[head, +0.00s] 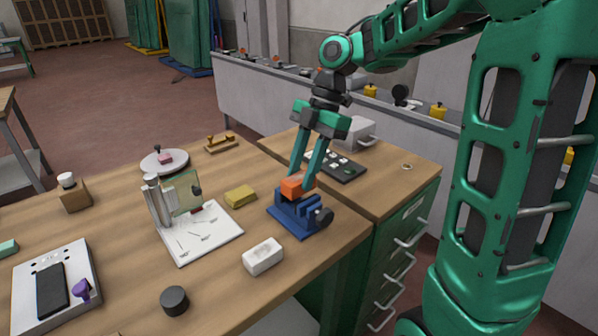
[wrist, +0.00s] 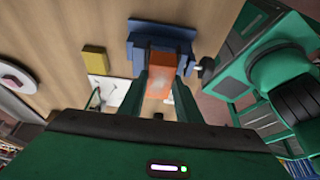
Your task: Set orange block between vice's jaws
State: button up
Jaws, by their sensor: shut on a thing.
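The orange block (head: 297,186) is between the fingertips of my gripper (head: 305,178), directly above the blue vice (head: 300,215) near the right end of the wooden bench. In the wrist view the orange block (wrist: 160,76) sits between the two green fingers of my gripper (wrist: 160,85), and the blue vice (wrist: 152,32) shows behind it. The block's lower part is at the top of the vice jaws; I cannot tell whether it touches them or how deep it sits. My gripper is shut on the block.
A yellow block (head: 240,196) lies left of the vice, and a white block (head: 262,257) lies in front of it. A white board with a glass fixture (head: 205,240) stands further left. A keypad tray (head: 345,170) and a grey box (head: 356,133) stand behind on the cabinet.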

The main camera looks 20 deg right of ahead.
jog(key=shift+f, duration=1)
jog(key=o, duration=1.1)
jog(key=shift+o, duration=0.2)
jog(key=v, duration=1)
jog(key=shift+r, duration=0.35)
jog(key=shift+w+d, duration=0.1)
jog(key=shift+d, duration=0.05)
jog(key=s+d+f+m+h, duration=0.1)
jog(key=s+d+f+m, duration=0.3)
jog(key=s+m, duration=0.4)
jog(key=s+d+f+m+t+h, duration=0.1)
jog(key=s+d+f+m, duration=0.3)
jog(key=s+m, duration=0.4)
jog(key=s+d+f+m+h, duration=0.2)
jog(key=s+d+f+m, duration=0.3)
jog(key=s+m, duration=0.3)
jog(key=f+m, duration=0.1)
jog(key=m, duration=0.3)
jog(key=shift+s, duration=0.4)
